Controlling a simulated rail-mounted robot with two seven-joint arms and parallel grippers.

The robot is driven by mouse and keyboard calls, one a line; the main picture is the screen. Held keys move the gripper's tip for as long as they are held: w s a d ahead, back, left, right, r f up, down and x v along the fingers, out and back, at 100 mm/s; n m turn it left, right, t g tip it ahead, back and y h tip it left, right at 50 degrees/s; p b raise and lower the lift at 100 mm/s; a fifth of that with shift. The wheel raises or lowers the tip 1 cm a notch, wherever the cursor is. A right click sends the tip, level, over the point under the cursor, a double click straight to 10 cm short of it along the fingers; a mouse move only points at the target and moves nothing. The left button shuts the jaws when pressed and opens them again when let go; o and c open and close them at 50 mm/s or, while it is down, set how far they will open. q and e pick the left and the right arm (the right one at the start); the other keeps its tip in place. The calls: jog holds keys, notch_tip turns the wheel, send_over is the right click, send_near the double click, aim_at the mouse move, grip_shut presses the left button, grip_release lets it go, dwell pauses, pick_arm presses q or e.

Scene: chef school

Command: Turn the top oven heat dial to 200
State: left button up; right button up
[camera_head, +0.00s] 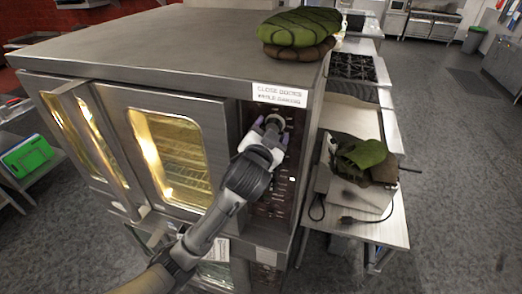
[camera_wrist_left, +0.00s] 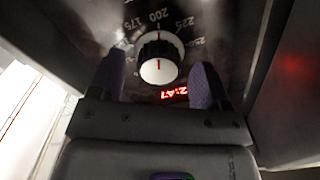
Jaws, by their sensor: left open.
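The top oven heat dial (camera_wrist_left: 160,57) is a round black knob with a white face and a red pointer line. It sits on the dark control panel (camera_wrist_left: 235,40) of the oven. In the left wrist view the pointer is up, near the 200 (camera_wrist_left: 152,17) mark and to the left of the 225 (camera_wrist_left: 184,22) mark. My left gripper (camera_wrist_left: 160,64) is open, with one purple-grey finger on each side of the dial; I cannot tell if they touch it. In the head view my left gripper (camera_head: 268,137) covers much of the panel's upper part. My right gripper is out of view.
A red display (camera_wrist_left: 174,94) is just below the dial. The oven's glass doors (camera_head: 172,150) are closed, left of the panel. Green and brown mitts (camera_head: 300,28) lie on the oven top. A steel table (camera_head: 384,222) with a machine and more mitts stands right.

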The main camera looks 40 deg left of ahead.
pick_arm(q)
jog(key=b+v, duration=0.2)
jog(key=v, duration=1)
jog(key=shift+s+b, duration=0.2)
jog(key=shift+b, duration=0.15)
jog(key=shift+d, duration=0.1)
jog(key=s+d+f+m+g+h+p, duration=0.1)
jog(key=s+d+f+g+h, duration=0.2)
jog(key=f, duration=0.7)
jog(key=s+d+f+g+h+p, duration=0.1)
jog(key=d+f+g+h, duration=0.25)
jog(key=f, duration=0.55)
jog(key=s+d+f+g+p, duration=0.1)
jog(key=s+f+g, duration=0.2)
jog(key=s+f, duration=0.4)
jog(key=s+d+f+g+h+p, duration=0.1)
jog(key=s+f+g+p, duration=0.1)
jog(key=s+f, duration=0.6)
jog(key=s+g, duration=0.1)
jog(key=s, duration=0.4)
jog(key=shift+s+d+f, duration=0.25)
jog(key=shift+d+f, duration=0.05)
jog(key=shift+d, duration=0.05)
